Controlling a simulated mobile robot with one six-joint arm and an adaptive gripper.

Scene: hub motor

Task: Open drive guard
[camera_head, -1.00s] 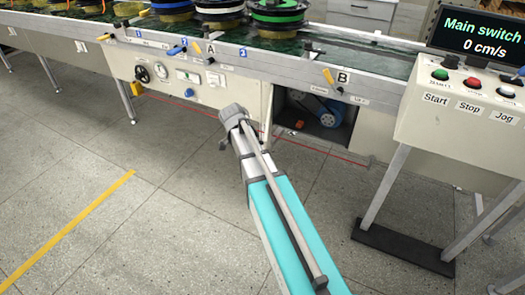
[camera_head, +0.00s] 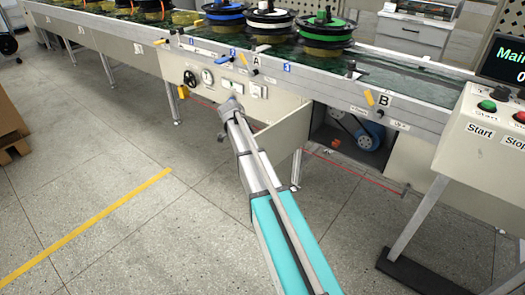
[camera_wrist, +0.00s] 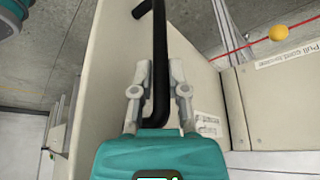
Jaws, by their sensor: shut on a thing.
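The drive guard (camera_head: 287,138) is a cream panel under the conveyor, swung out from the machine front in the head view. Behind it the drive bay is exposed, with a blue motor (camera_head: 368,137) inside. In the wrist view the guard (camera_wrist: 115,60) shows close up, with a black bar handle (camera_wrist: 160,45) on it. My gripper (camera_wrist: 161,80) has its two fingers on either side of the handle and is shut on it.
The control stand (camera_head: 490,135) with Start and Stop buttons stands at the right. The conveyor (camera_head: 320,85) carries several wheel-like assemblies. A yellow floor line (camera_head: 90,225) crosses the open floor at left. A brown box (camera_head: 10,125) stands at the left edge.

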